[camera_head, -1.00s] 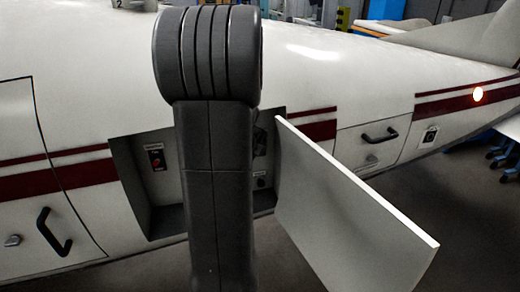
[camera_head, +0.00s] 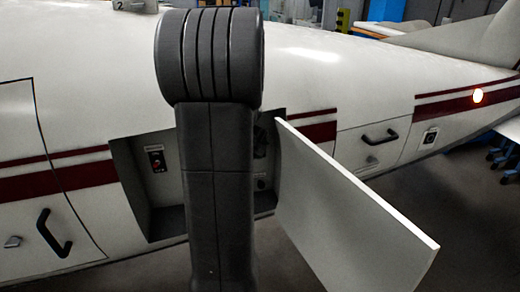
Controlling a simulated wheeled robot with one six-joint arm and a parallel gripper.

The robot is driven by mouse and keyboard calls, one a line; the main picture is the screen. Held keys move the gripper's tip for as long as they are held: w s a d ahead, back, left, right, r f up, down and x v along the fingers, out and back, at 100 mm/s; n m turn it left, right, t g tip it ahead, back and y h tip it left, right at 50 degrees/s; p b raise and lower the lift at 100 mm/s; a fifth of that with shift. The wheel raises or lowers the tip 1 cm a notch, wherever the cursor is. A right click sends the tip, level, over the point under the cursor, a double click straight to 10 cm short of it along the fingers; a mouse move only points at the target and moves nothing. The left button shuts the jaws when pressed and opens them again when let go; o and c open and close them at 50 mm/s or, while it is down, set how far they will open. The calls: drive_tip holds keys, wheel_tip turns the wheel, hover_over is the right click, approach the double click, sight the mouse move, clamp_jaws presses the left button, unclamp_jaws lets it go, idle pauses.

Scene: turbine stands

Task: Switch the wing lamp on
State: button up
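An open recess (camera_head: 133,176) in the white aircraft side holds a small dark switch plate (camera_head: 158,162) with a red part and a label above it. The label is too small to read, and I cannot tell the switch's position. A small round fitting (camera_head: 261,184) sits on the recess's right part, beside my arm. My gripper is out of view.
A white hatch door (camera_head: 352,215) stands open at the recess's right side, jutting toward me. Closed panels with black handles lie left (camera_head: 53,233) and right (camera_head: 379,136) of it. A small square fitting (camera_head: 430,137) is further right. Grey floor is clear at lower right.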

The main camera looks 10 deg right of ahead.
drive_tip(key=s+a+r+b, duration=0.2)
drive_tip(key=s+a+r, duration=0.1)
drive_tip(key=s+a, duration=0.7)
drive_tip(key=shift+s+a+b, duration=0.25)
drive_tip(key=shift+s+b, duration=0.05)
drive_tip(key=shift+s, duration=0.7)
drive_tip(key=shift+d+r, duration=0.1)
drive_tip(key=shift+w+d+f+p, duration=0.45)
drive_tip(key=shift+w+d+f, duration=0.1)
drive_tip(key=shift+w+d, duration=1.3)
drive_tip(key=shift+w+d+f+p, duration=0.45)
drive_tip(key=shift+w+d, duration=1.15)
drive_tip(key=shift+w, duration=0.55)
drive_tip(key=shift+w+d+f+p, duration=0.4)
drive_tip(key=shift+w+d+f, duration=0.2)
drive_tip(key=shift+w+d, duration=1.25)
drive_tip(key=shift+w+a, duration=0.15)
